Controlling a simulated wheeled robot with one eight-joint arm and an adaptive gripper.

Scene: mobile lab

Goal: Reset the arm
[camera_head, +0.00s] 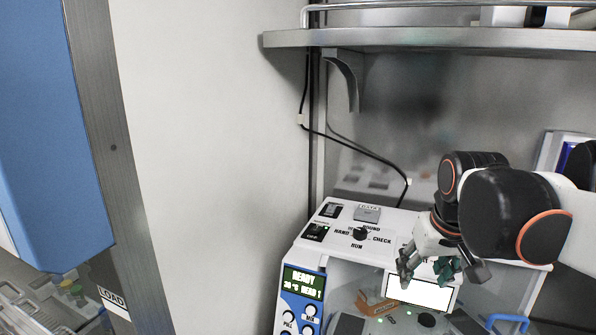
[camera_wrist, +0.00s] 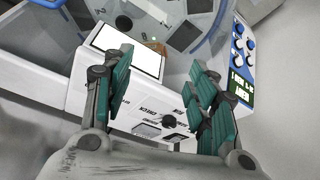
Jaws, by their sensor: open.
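My gripper (camera_head: 428,272) hangs over the front top edge of a white lab machine (camera_head: 318,255), near its white screen panel (camera_head: 420,291). In the wrist view my gripper (camera_wrist: 165,85) has its two green-padded fingers wide apart, with nothing between them. The machine's top carries a black rotary knob (camera_head: 360,233), marked HAND, RUN and CHECK, and a black switch (camera_head: 316,231). The knob also shows in the wrist view (camera_wrist: 168,121), beyond the fingers. My arm comes in from the right and hides part of the machine's top.
A blue display panel (camera_head: 303,296) reads READY. A metal shelf (camera_head: 430,38) runs above the machine, and a black cable (camera_head: 355,148) hangs behind it. A blue handle (camera_head: 507,320) is at lower right. A blue cabinet (camera_head: 50,130) stands at left, beside a bare white wall (camera_head: 205,150).

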